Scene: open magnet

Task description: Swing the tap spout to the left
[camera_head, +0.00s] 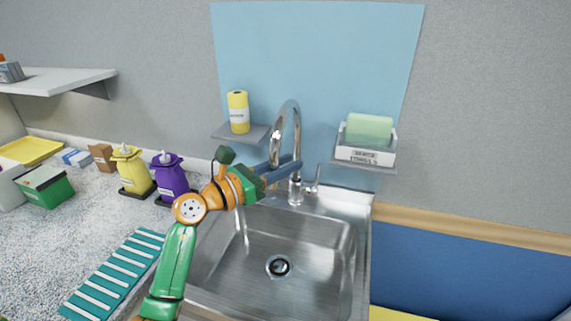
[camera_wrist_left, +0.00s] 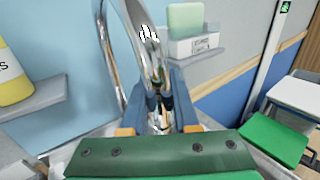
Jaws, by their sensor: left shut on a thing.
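The chrome tap spout (camera_head: 289,105) arches above the back of the sink (camera_head: 233,286), in front of a blue wall panel. The tap base (camera_head: 296,193) stands on the sink's rear rim, with a small lever (camera_head: 315,185) at its right. My left gripper (camera_head: 292,166) reaches in from the left with its blue fingers shut on the spout, over the rear of the basin. In the left wrist view, the spout (camera_wrist_left: 148,45) passes down between the two fingers (camera_wrist_left: 162,82). The fingers partly hide the spout's lower part. My right gripper is not in view.
A shelf (camera_head: 232,134) with a yellow canister (camera_head: 238,112) is left of the tap; a rack (camera_head: 365,153) with a green sponge (camera_head: 369,127) is right. Purple (camera_head: 171,178) and yellow (camera_head: 132,170) bottles stand on the left counter, near a teal ribbed mat (camera_head: 118,272). The basin is empty.

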